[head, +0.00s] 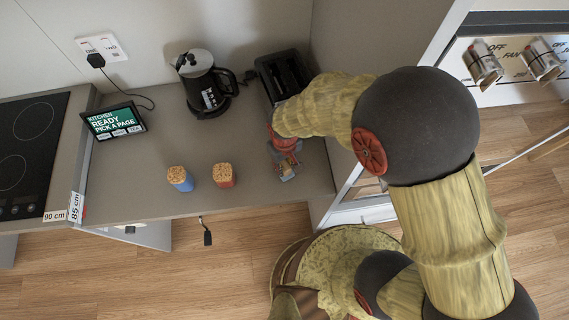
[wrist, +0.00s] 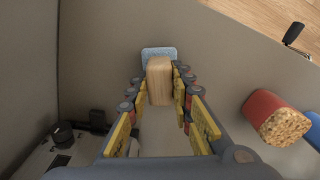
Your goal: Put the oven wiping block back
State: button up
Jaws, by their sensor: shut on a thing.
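My gripper (head: 287,168) points down over the right front part of the counter. In the wrist view my gripper (wrist: 161,76) is shut on a pale wooden block (wrist: 160,88) with a light blue pad (wrist: 158,52) at its far end, which I take to be the oven wiping block. The fingers lie on both sides of the wood. In the head view the block is mostly hidden by the fingers. I cannot tell whether the pad touches the counter.
A red piece (head: 223,175) and a blue piece (head: 180,179), both with grainy tan tops, stand left of my gripper on the counter (head: 130,200). Oven knobs (head: 483,64) are at right.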

aim_at(284, 165)
jog(key=shift+f, duration=0.1)
jog(key=o, duration=1)
notch_tip(284, 165, up, 12)
jog(key=p, duration=0.2)
jog(key=shift+s, duration=0.15)
